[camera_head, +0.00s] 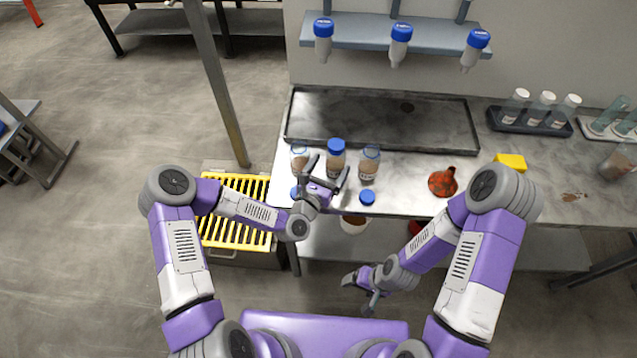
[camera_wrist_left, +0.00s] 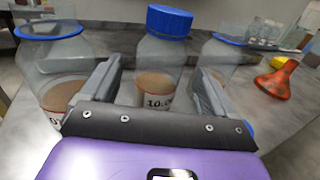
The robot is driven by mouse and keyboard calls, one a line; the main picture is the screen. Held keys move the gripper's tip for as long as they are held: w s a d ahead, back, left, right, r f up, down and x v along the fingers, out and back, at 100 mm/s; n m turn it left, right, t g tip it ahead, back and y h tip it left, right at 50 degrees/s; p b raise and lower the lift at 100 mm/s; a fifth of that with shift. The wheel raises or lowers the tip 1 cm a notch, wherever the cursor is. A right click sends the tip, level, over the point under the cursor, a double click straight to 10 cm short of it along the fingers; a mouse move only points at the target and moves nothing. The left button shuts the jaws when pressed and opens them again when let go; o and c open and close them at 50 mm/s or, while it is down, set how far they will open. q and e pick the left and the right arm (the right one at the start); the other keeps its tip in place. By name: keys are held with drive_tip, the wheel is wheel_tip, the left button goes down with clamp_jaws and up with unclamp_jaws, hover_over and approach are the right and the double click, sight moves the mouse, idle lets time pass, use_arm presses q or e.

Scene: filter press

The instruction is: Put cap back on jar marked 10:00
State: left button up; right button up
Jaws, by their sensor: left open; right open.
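The middle jar (camera_head: 336,164) has a blue cap (camera_head: 336,145) seated on top, and its label reads "10:0…" in the left wrist view (camera_wrist_left: 157,101); the rest is hidden. An open jar stands on each side of it: the left jar (camera_head: 299,158) and the right jar (camera_head: 369,166). A loose blue cap (camera_head: 367,197) lies on the counter in front of the right jar. Another blue cap (camera_head: 295,192) shows beside my left gripper. My left gripper (camera_head: 326,172) is open, fingers pointing at the middle jar. My right gripper (camera_head: 359,291) is open and empty, before the counter.
A metal tray (camera_head: 440,107) lies behind the jars. A red funnel (camera_head: 442,182) and a yellow block (camera_head: 510,162) are to the right. A rack of white-capped tubes (camera_head: 505,120) stands at the back right. Blue-capped bottles hang from the shelf (camera_head: 365,34) above.

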use_arm(q)
drive_tip(key=v, duration=0.8)
idle(0.4)
